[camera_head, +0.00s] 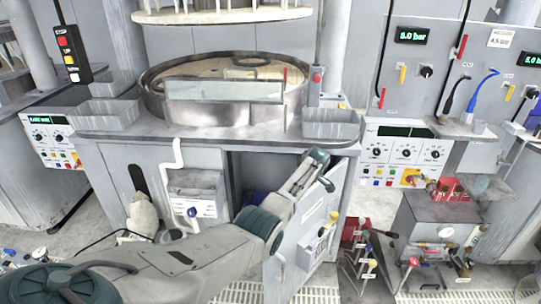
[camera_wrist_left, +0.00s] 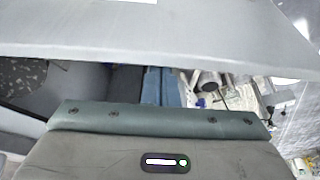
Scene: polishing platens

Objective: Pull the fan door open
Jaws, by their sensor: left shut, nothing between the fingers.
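The fan door (camera_head: 290,262), a light grey panel with labels and a small fitting on its face, stands swung outward from the cabinet below the round platen. The dark cabinet opening (camera_head: 248,170) shows to its left. My left arm reaches in from the lower left, with its wrist end at the door's top edge; the gripper itself is not clear in the head view. In the left wrist view, my left gripper (camera_wrist_left: 158,86) shows two blue fingers together, shut and empty. A large pale panel crosses the top of that view, close by; contact cannot be told. My right gripper is not in view.
The platen basin (camera_head: 190,108) and grey trays (camera_head: 332,124) sit on the bench above. A grey box with a blue knob (camera_head: 193,211) is left of the opening. A red-topped grey unit (camera_head: 440,222) and small valve stands (camera_head: 368,262) stand right of the door.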

